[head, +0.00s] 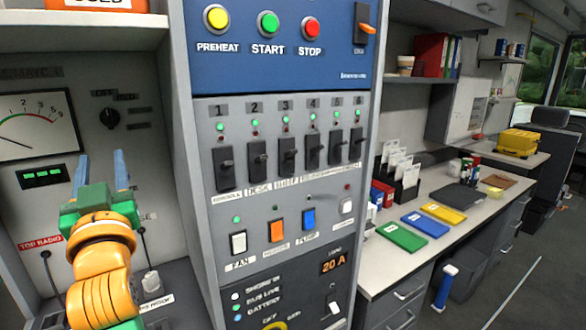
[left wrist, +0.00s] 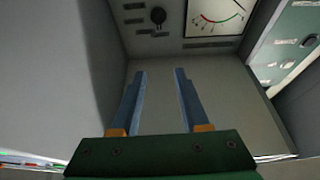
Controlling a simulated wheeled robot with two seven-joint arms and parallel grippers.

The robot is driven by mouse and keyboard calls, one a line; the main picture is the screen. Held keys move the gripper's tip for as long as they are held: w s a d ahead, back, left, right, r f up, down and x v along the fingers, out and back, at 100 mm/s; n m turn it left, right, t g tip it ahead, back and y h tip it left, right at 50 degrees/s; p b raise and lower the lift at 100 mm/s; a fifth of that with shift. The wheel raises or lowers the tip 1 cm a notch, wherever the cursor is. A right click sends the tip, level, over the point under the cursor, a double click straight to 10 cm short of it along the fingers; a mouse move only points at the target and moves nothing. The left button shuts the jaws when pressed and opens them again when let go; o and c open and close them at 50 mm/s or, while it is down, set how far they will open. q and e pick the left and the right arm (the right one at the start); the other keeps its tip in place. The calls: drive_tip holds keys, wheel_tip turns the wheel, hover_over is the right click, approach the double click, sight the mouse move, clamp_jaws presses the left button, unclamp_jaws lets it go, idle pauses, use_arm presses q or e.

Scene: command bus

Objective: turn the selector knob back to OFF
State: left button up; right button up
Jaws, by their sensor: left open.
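A round black selector knob (head: 109,118) sits on the grey back panel of the left bay, right of the meter, with small dark labels above and beside it. The lettering is too blurred to read surely, and I cannot tell where the knob points. It also shows at the top of the left wrist view (left wrist: 158,15). My left gripper (head: 101,157) is open and empty, its two blue fingers reaching toward the panel below the knob, apart from it. In the left wrist view the open fingers (left wrist: 159,72) stand below the knob. My right gripper is not in view.
The analog meter (head: 38,123) is left of the knob, above a green-lit display (head: 43,176). A grey switch cabinet (head: 285,190) stands close on the right. A shelf (head: 80,32) overhangs the bay. Cables and a small white item (head: 151,282) are low in the bay.

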use_arm(q)
drive_tip(key=s+d+f+m+g+h, duration=0.1)
drive_tip(key=d+f+m+g+h, duration=0.1)
drive_tip(key=f, duration=0.8)
drive_tip(key=s+d+f+m+g+h, duration=0.1)
drive_tip(key=d+f+m+g+h, duration=0.1)
drive_tip(key=f, duration=0.8)
drive_tip(key=s+d+f+m+g+h, duration=0.1)
drive_tip(key=f+h, duration=0.3)
drive_tip(key=f, duration=0.6)
drive_tip(key=shift+s+d+f+m+g, duration=0.2)
drive_tip(key=shift+d+m+g, duration=0.2)
drive_tip(key=shift+g, duration=0.3)
drive_tip(key=s+d+f+m+g+h, duration=0.1)
drive_tip(key=s+d+f+g+h, duration=0.3)
drive_tip(key=s+f, duration=0.6)
drive_tip(key=s+d+f+m+g, duration=0.25)
drive_tip(key=s+f+g, duration=0.35)
drive_tip(key=s, duration=0.6)
wheel_tip(320, 180, down, 18)
drive_tip(key=s, duration=0.2)
drive_tip(key=s+a+f+g, duration=0.1)
drive_tip(key=s+a+f, duration=0.1)
drive_tip(key=s+f, duration=0.8)
drive_tip(key=shift+s+f+g, duration=0.2)
drive_tip(key=shift+s+g, duration=0.1)
drive_tip(key=shift+s, duration=0.7)
